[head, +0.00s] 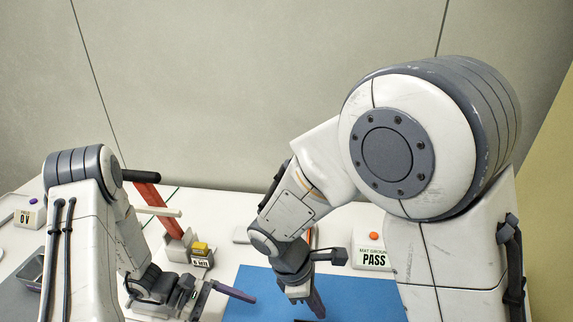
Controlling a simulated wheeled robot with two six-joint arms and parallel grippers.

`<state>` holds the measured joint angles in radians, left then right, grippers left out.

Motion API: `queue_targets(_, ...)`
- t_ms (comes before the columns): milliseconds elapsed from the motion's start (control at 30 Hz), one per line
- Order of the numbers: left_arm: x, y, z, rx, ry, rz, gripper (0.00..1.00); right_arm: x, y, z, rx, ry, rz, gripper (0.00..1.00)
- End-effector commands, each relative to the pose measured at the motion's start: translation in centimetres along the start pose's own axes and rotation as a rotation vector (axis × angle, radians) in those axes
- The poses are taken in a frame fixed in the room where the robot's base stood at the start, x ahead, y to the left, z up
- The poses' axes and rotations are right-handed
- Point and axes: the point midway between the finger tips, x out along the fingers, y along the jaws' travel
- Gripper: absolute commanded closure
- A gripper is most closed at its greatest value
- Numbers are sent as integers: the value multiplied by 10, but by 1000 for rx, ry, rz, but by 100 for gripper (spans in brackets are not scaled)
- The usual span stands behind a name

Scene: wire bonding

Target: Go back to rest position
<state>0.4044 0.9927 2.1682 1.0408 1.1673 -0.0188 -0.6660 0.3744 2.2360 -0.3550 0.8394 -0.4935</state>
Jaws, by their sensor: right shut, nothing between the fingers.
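My right gripper (315,302) points down over the blue mat (257,284), with its dark purple-grey fingers close together and nothing seen between them. Its tips are near the lower edge of the head view. I cannot tell if they touch the mat. My left arm comes down at the left. Its gripper (235,293) shows as a purple-grey finger pointing right, near the left edge of the mat. The rest of that gripper is hidden or hard to make out, so its opening is unclear.
A white display box (29,216) and a dark tray (33,268) are at far left.

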Motion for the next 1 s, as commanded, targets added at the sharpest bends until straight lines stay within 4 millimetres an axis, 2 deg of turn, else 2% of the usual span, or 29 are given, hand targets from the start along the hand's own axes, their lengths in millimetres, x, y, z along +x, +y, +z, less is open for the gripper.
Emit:
queue_targets(133,0,-5,17,80,41,-79,0,-7,-5,2,40,22,0,100)
queue_targets(267,11,-23,52,279,137,-269,0,-23,-18,7,142,77,-8,100)
queue_targets(400,18,-52,92,572,268,-519,0,-42,-37,13,288,154,-29,100)
queue_targets(600,17,-89,135,1028,440,-818,0,-64,-65,22,488,266,-77,100)
queue_targets(800,9,-113,166,1491,578,-1019,0,-79,-92,29,664,368,-141,100)
queue_targets(1000,4,-121,185,1781,651,-1094,0,-86,-108,34,764,426,-189,100)
